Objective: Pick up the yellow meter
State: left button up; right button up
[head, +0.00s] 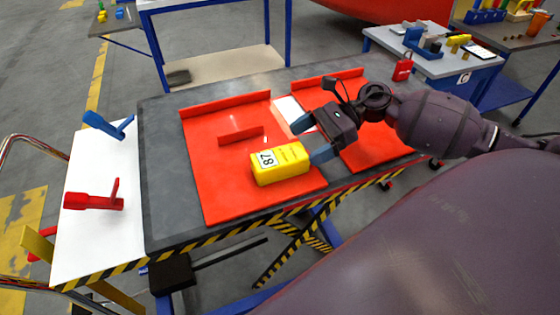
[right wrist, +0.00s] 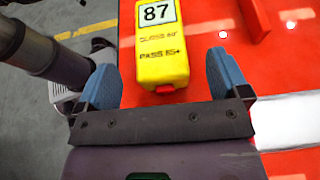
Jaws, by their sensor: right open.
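The yellow meter (head: 284,168) is a block with a white label reading 87. It lies on the left red panel (head: 213,187) near its front right corner. My right gripper (head: 310,139) is open just to the right of the meter, its blue fingers pointing toward it. In the right wrist view the meter (right wrist: 162,52) lies ahead between the two spread fingers (right wrist: 161,74), with a visible gap on each side. A small red tab shows on its near end. I cannot tell from these views how high the fingers are above the panel. My left gripper is not in view.
The red panels with raised ribs lie on a dark grey table (head: 162,180) with a striped front edge. A white board (head: 105,235) at left carries a blue clamp (head: 107,125) and a red one (head: 93,199). A red padlock-like item (head: 402,70) stands at right.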

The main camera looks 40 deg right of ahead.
aim_at(286, 154)
jog(key=p+x, duration=0.1)
jog(key=x, duration=0.3)
jog(key=shift+a+r, duration=0.15)
jog(key=shift+a, duration=0.1)
jog(key=shift+w+a+f, duration=0.1)
jog(key=shift+a+f, duration=0.1)
jog(key=shift+a, duration=0.05)
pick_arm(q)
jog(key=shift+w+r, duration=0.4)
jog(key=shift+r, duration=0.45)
pick_arm(e)
jog(key=c, duration=1)
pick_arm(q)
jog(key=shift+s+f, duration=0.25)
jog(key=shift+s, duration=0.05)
pick_arm(e)
jog(key=shift+r, duration=0.1)
jog(key=c, duration=0.3)
